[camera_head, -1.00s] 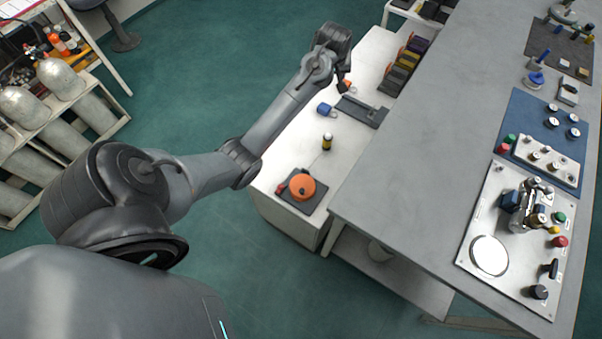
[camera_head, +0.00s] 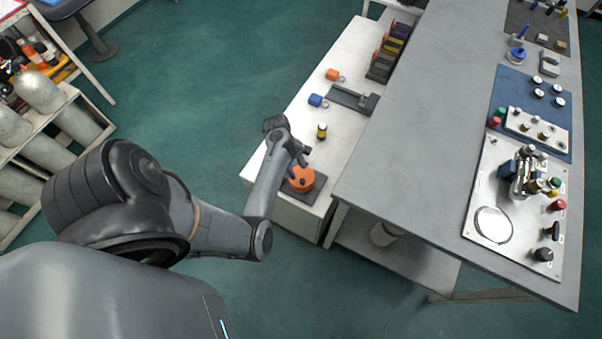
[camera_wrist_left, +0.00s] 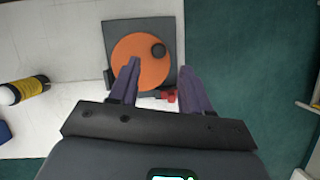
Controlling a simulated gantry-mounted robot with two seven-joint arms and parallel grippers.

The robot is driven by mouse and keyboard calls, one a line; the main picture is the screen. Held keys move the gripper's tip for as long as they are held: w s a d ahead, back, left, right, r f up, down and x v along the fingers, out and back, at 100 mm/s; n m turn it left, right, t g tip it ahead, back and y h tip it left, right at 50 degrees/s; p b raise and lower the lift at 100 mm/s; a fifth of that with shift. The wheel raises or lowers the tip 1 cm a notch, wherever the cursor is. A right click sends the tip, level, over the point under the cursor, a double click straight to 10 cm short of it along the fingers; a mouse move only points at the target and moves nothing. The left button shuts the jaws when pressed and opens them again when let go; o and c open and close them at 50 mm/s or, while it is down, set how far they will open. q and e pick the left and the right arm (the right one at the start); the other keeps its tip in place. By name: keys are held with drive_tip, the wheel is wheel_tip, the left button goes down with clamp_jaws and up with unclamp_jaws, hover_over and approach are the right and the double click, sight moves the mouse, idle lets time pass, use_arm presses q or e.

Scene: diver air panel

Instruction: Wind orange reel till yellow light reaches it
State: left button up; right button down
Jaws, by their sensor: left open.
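The orange reel (camera_head: 301,179) lies flat on a dark square base on the white bench, partly behind my left gripper in the head view. In the left wrist view the reel (camera_wrist_left: 135,62) has a dark round knob (camera_wrist_left: 158,50) near its edge. A small red part (camera_wrist_left: 170,96) sits at the base's near edge. A yellow and black cylinder with a pale end, the likely yellow light (camera_head: 322,131), stands on the bench; it also shows in the left wrist view (camera_wrist_left: 24,90). My left gripper (camera_head: 297,160) is open and empty above the reel. My right gripper is out of view.
A blue block (camera_head: 315,100), an orange block (camera_head: 332,75) and a grey fixture (camera_head: 353,101) are farther back on the white bench (camera_head: 285,124). The higher grey table (camera_head: 410,130) with panels stands to the right. Gas cylinders (camera_head: 40,90) are racked at left.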

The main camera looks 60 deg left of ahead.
sight(302, 180)
use_arm(q)
drive_tip(key=shift+b+x, duration=0.65)
drive_tip(key=shift+x, duration=2.4)
clamp_jaws()
